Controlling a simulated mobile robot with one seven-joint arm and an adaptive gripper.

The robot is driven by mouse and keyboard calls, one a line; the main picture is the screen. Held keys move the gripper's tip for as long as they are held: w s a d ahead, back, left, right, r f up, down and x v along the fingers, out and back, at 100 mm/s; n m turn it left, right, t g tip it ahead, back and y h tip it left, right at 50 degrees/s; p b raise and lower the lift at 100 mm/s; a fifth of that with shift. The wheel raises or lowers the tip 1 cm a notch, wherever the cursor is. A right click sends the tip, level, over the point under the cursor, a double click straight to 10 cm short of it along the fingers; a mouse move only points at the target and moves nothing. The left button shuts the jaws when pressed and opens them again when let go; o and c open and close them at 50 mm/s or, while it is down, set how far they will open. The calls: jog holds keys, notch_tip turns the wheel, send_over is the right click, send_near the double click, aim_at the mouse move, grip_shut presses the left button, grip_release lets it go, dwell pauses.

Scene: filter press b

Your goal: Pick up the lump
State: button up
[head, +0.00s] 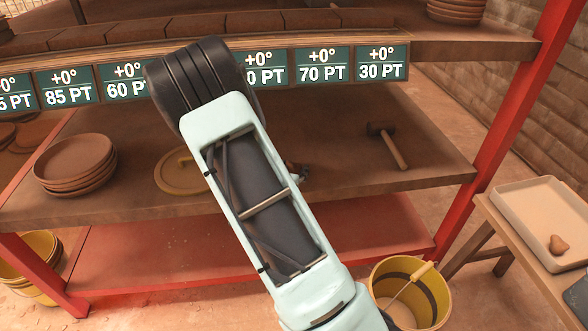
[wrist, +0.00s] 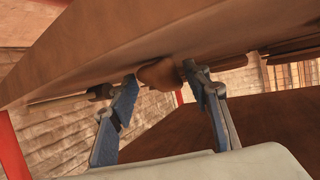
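A brown rounded lump (wrist: 160,75) shows in the wrist view at the wooden shelf surface, which fills the top of that tilted picture. My gripper (wrist: 161,78) has its two blue-padded fingertips on either side of it. The lump nearly fills the gap; I cannot tell whether both fingertips press on it. In the head view my arm hides most of my gripper (head: 301,174), low over the middle shelf, and I cannot make out this lump there. Another reddish-brown lump (head: 557,245) lies in the pale tray (head: 533,226) at the right.
The middle shelf (head: 350,178) holds a stack of plates (head: 75,165), a round yellowish disc (head: 176,172) and a mallet (head: 388,146). The labelled upper shelf edge (head: 320,66) is close to my arm. A red post (head: 503,130) and a yellow bucket (head: 410,292) are at the right.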

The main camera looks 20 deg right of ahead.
jog(key=c, duration=0.9)
jog(key=shift+r, duration=0.15)
